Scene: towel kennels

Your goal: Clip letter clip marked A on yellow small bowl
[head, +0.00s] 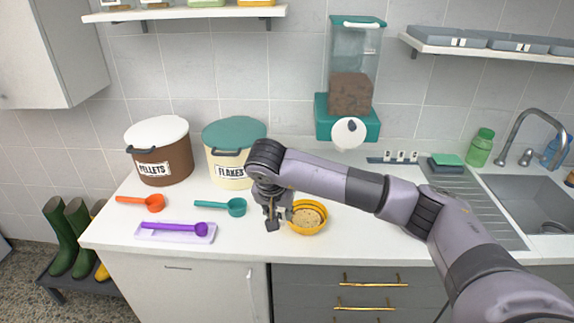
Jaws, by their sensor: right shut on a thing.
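The yellow small bowl (324,223) stands on the white counter in the head view, filled with tan food. My right gripper (279,217) points down at the bowl's left rim. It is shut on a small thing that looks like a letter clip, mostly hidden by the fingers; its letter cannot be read. Whether it touches the rim cannot be told. Other letter clips with white faces stand on a dark blue strip (374,160) at the back of the counter; their letters are too small to read. My left gripper is not in view.
A pellets bin (170,150), a flakes bin (230,150) and a teal dispenser (350,100) stand at the back. An orange scoop (153,202), a teal scoop (234,207) and a purple scoop (199,229) on a tray lie left. A sink (540,205) is right.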

